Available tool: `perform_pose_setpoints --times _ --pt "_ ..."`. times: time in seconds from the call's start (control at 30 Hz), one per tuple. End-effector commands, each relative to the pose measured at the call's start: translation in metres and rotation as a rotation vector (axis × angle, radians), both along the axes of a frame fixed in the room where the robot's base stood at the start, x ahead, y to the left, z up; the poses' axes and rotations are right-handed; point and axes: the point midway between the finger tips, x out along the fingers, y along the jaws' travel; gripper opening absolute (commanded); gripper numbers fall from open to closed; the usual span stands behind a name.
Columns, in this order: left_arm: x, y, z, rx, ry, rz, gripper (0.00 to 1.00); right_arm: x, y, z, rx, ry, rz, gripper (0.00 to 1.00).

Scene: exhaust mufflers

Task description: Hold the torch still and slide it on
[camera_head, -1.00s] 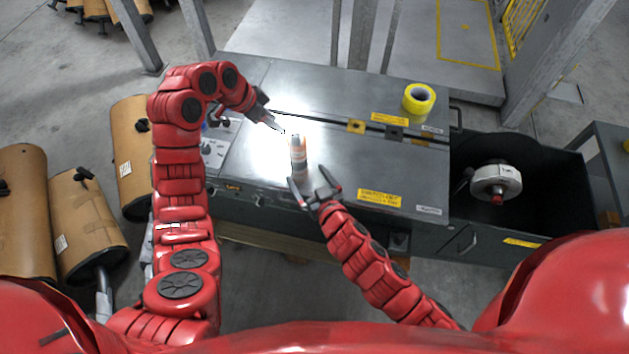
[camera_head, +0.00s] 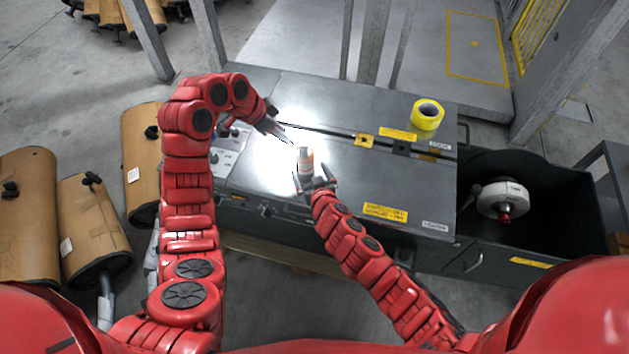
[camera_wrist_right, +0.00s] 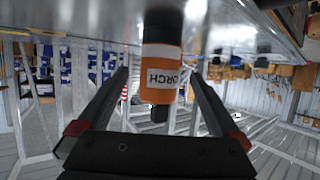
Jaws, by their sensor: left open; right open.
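The torch (camera_head: 306,164) is an orange and dark cylinder with a white label, standing upright on the grey metal case top. In the right wrist view, the torch (camera_wrist_right: 161,62) lies between the two open fingers, its label reading "TORCH" upside down, with a gap on both sides. My right gripper (camera_head: 312,178) is open at the near side of the torch, its fingers reaching along either side. My left gripper (camera_head: 288,138) is open above the case, just left of and beyond the torch, apart from it. Strong glare beside the torch hides the surface there.
A yellow tape roll (camera_head: 428,115) sits at the back right of the case top (camera_head: 360,185). An open dark bin (camera_head: 535,215) on the right holds a white round part (camera_head: 502,200). Brown mufflers (camera_head: 95,230) stand on the floor at left. The case's front right is clear.

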Motion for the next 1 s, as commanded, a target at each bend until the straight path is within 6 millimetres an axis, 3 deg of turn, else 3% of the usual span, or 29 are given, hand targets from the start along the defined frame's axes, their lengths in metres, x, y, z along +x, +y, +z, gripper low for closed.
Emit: perform_pose_setpoints --times 0.4,0.9,1.0 --pt "0.000 0.000 0.000 0.000 0.000 0.000 0.50 0.047 0.011 -0.018 0.000 -0.003 -0.002 1.00" --pt "0.000 0.000 0.000 0.000 0.000 0.000 0.50 0.055 0.013 -0.024 -0.002 0.000 0.000 1.00" --pt "0.000 0.000 0.000 0.000 0.000 0.000 0.50 0.055 0.014 -0.024 -0.002 0.001 -0.001 0.86"
